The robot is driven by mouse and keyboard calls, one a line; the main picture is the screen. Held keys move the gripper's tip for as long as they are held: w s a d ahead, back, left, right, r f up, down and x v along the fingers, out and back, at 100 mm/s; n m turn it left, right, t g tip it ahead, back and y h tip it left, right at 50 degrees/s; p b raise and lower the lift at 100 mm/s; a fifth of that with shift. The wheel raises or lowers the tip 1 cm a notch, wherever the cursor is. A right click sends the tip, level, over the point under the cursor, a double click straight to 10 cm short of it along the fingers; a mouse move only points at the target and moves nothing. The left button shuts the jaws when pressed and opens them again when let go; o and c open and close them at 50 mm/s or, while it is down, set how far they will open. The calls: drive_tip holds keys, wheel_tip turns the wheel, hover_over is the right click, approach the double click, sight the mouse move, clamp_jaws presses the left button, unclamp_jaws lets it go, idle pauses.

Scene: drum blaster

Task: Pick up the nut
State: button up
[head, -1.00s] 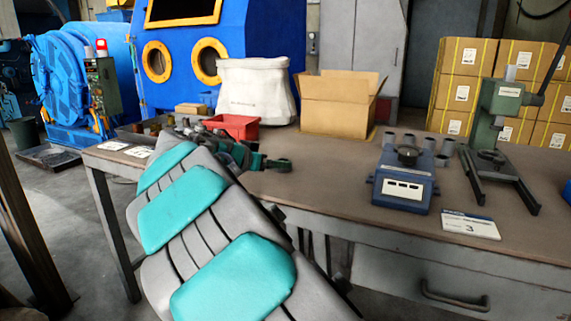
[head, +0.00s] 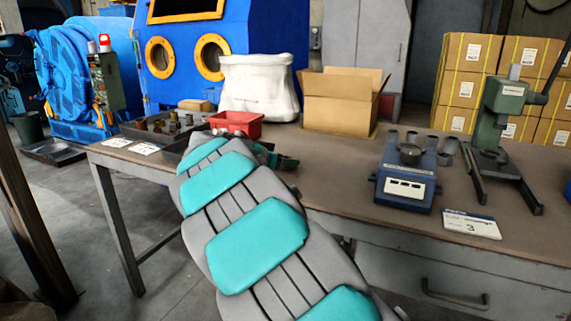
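I cannot pick out a nut with certainty. A dark tray (head: 130,128) at the table's left end holds several small brown and grey metal pieces (head: 170,124), too small to identify. My gripper (head: 286,162) shows only in part, as a dark green and black end low over the table, right of the red bin. My grey and teal arm hides the rest of it and some of the table behind. Its fingers cannot be made out, nor whether it holds anything.
A red bin (head: 236,122), a white sack (head: 258,88) and an open cardboard box (head: 338,102) stand along the table's back. A blue device (head: 405,185), a green press (head: 497,115) and a sign (head: 471,224) are at right. The brown tabletop (head: 335,170) is clear in the middle.

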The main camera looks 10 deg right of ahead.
clamp_jaws()
idle(0.3)
drive_tip(key=shift+r, duration=0.1)
